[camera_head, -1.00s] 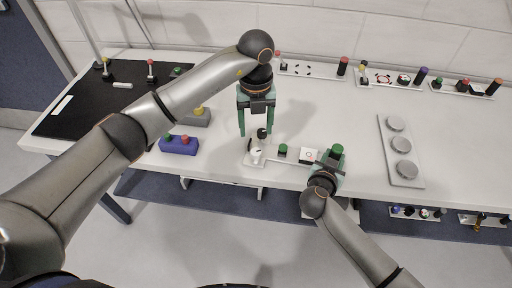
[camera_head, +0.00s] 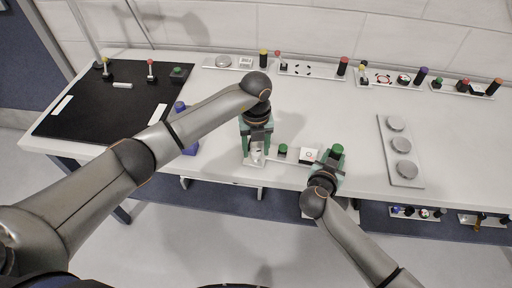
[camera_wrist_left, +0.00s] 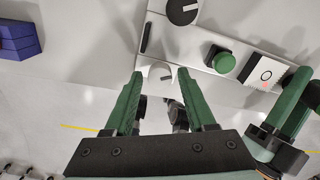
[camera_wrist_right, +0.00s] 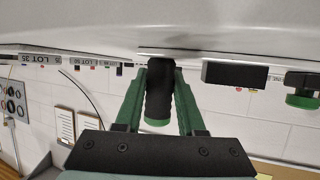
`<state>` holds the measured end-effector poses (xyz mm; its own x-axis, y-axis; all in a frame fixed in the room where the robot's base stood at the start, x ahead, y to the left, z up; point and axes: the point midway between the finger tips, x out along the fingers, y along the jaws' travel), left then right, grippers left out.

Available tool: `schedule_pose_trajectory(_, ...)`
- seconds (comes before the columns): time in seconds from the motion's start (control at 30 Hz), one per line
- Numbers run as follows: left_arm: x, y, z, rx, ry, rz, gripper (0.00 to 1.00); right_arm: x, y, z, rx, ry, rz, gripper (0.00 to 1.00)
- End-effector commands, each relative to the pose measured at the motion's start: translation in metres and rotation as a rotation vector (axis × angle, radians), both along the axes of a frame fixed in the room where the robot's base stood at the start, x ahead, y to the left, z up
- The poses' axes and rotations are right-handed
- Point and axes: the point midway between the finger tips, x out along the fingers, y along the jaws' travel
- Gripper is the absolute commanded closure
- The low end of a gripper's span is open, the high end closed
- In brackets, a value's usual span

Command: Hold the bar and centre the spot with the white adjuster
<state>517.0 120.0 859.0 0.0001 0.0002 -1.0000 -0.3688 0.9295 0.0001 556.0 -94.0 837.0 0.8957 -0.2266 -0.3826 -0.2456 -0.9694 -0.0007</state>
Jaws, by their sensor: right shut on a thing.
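The white adjuster (camera_head: 257,157) is a small white knob on the pale fixture plate at the table's front edge. In the left wrist view the adjuster (camera_wrist_left: 160,73) lies between the fingertips of my open left gripper (camera_wrist_left: 160,84); contact cannot be told. My left gripper (camera_head: 257,150) points down over it in the head view. My right gripper (camera_head: 330,165) is shut on the bar, a dark upright grip with a green end (camera_head: 337,149); the bar (camera_wrist_right: 158,100) shows between its fingers. A white target square (camera_wrist_left: 265,73) has a red ring; the spot is too small to place.
A black knob (camera_wrist_left: 182,10) and a green button (camera_wrist_left: 222,62) are on the same plate. A blue block (camera_head: 188,142) is partly behind my left arm. A plate with grey discs (camera_head: 403,170) lies right. Racks of small parts (camera_head: 315,71) line the back.

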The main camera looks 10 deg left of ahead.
Motion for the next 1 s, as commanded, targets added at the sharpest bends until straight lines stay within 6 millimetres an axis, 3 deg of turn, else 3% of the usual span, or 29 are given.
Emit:
schedule_pose_trajectory(0.07, 0.0, 0.0, 0.0001, 0.0, 0.0, 0.0, 0.54, -0.0001, 0.0002, -0.0001, 0.0, 0.0, 0.0, 1.0)
schedule_pose_trajectory(0.47, 0.0, 0.0, 0.0004, 0.0, 0.0, 0.0, 0.99, -0.0001, 0.0002, -0.0001, 0.001, 0.001, 0.001, 1.0)
schedule_pose_trajectory(1.0, 0.0004, 0.0004, 0.0007, 0.001, -0.002, -0.063, 1.0, -0.0002, 0.0002, -0.0002, 0.001, 0.001, 0.001, 1.0)
